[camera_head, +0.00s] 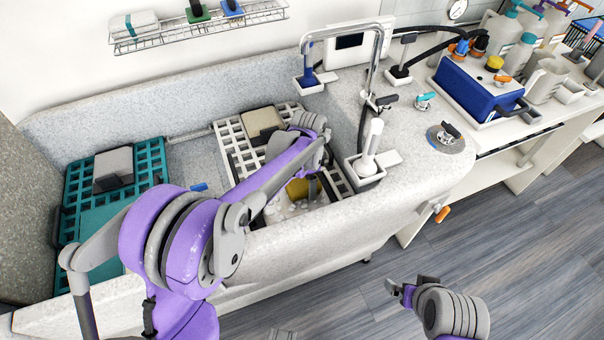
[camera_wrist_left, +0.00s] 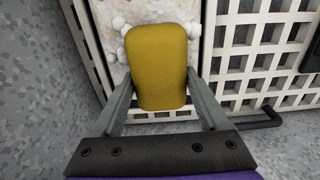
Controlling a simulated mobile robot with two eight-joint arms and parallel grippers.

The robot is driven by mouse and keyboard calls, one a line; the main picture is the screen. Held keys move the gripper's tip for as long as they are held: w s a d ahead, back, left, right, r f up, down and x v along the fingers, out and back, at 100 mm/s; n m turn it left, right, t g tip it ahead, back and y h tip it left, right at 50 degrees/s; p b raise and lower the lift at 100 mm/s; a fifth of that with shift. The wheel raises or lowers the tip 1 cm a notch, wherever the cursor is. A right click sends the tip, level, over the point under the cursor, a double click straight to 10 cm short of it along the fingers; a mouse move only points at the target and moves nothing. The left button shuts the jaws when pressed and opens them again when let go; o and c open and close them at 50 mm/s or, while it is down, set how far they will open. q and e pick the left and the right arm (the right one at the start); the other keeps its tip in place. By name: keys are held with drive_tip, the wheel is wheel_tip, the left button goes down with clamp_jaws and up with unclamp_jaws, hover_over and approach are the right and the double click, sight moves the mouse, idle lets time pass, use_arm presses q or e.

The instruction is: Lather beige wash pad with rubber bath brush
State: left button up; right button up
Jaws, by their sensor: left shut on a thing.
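A mustard-yellow block (camera_wrist_left: 158,66), which looks like the rubber bath brush, is between the fingers of my left gripper (camera_wrist_left: 160,100). My left gripper is shut on it. In the head view the yellow brush (camera_head: 297,188) shows partly behind my arm, low over the tub. Under it lies a pale beige pad (camera_wrist_left: 105,12) with white foam blobs along the brush's upper left edge. Foam also shows in the head view below the brush. Whether brush and pad touch, I cannot tell. My right gripper (camera_head: 401,291) is outside the tub, low over the floor; its finger opening is unclear.
A white grid rack (camera_head: 228,150) spans the tub, with a beige block (camera_head: 262,123) at its back. A teal grid rack (camera_head: 75,190) with a grey block (camera_head: 113,166) is at the left. A faucet (camera_head: 372,75) and a white-handled brush in a holder (camera_head: 371,145) stand at the right rim.

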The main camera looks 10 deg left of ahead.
use_arm(q)
drive_tip(key=s+d, duration=0.1)
drive_tip(key=s, duration=0.1)
drive_tip(key=shift+s+d, duration=0.35)
drive_tip(key=shift+d, duration=0.05)
wheel_tip(320, 180, up, 8)
drive_tip(key=p, duration=0.4)
drive_tip(key=shift+w+r+p, duration=0.1)
drive_tip(key=shift+w+p, duration=0.05)
drive_tip(key=shift+p, duration=0.15)
